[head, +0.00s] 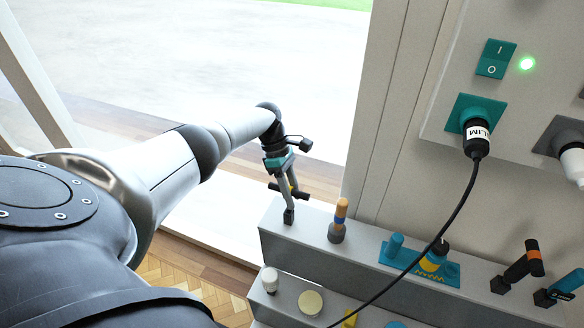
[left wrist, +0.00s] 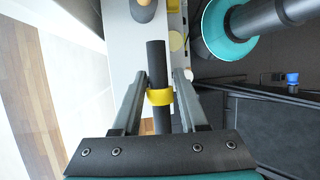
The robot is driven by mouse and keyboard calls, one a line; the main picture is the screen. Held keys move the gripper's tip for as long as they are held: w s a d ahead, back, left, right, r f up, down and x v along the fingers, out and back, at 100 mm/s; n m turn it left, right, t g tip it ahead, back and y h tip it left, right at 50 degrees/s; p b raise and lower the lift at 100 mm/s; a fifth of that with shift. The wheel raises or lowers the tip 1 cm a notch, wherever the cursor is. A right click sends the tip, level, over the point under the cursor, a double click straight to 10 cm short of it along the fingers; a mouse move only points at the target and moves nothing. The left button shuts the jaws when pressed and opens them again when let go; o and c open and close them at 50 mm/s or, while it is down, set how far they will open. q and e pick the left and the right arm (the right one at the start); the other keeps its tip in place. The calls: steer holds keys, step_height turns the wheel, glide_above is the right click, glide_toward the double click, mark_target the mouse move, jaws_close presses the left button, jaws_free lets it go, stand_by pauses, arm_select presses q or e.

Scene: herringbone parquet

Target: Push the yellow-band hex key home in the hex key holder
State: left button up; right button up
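The hex key is a dark rod with a yellow band (left wrist: 159,97). In the left wrist view it lies lengthwise between the fingers of my left gripper (left wrist: 160,75), which flank the band closely on both sides. In the head view the key (head: 301,195) crosses the fingers of my left gripper (head: 289,190), above the left end of the upper grey ledge. A small dark block (head: 288,216) shows below it at the ledge; I cannot tell whether it is the holder or a fingertip. How deep the key sits is hidden. My right gripper is not in view.
Farther right are a teal holder (head: 390,262), an orange-band dark tool (head: 519,268) and a blue-band one (head: 566,286). A black cable (head: 460,202) hangs across from a plug.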

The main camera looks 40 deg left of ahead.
arm_select(q)
steer(key=o, duration=0.3)
steer(key=s+p+v, duration=0.1)
steer(key=p+v, duration=0.1)
steer(key=v, duration=1.3)
steer(key=shift+w+r, duration=0.15)
steer(key=shift+w, duration=0.3)
